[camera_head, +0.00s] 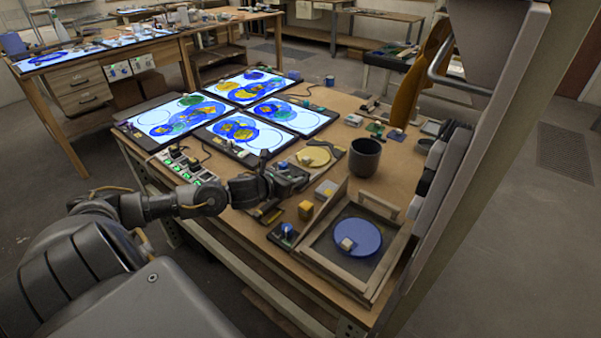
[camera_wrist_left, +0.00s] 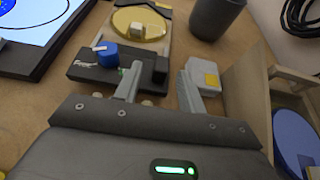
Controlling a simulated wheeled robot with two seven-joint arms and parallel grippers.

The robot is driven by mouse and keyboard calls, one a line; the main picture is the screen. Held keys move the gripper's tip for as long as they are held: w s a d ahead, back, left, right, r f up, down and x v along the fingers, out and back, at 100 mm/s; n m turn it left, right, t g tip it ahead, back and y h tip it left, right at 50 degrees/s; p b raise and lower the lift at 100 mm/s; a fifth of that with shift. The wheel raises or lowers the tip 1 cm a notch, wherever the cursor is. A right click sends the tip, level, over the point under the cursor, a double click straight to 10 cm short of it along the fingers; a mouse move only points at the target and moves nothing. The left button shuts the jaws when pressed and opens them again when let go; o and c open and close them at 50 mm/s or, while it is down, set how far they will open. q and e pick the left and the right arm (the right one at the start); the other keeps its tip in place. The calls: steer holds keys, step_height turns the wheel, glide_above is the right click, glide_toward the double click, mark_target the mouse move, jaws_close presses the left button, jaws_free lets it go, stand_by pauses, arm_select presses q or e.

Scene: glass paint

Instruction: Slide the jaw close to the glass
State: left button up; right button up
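A yellow glass disc (camera_head: 318,154) lies on a pale board, and it also shows at the top of the left wrist view (camera_wrist_left: 155,20). A small pale block (camera_wrist_left: 136,30) rests on it. Just in front of the disc is a dark block, seemingly the jaw (camera_wrist_left: 88,72), with a blue knob (camera_wrist_left: 105,55) on top. A narrow gap separates it from the board. My left gripper (camera_head: 287,182) is low over the table behind the jaw. Its fingers (camera_wrist_left: 160,84) are spread, with the jaw's right end ahead of the gap. I see nothing held. My right gripper is out of view.
A pale block with a yellow patch (camera_wrist_left: 203,76) is close to the right finger. A yellow cube (camera_head: 305,209), a wooden frame (camera_head: 335,272) around a blue disc (camera_head: 370,233), and a dark cup (camera_head: 365,158) stand nearby. Lit panels (camera_head: 282,121) fill the far left.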

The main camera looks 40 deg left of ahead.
mark_target(298, 175)
arm_select(q)
steer(key=shift+p+x, duration=0.35)
steer(key=shift+x, duration=1.9)
steer(key=shift+d, duration=0.1)
jaws_close()
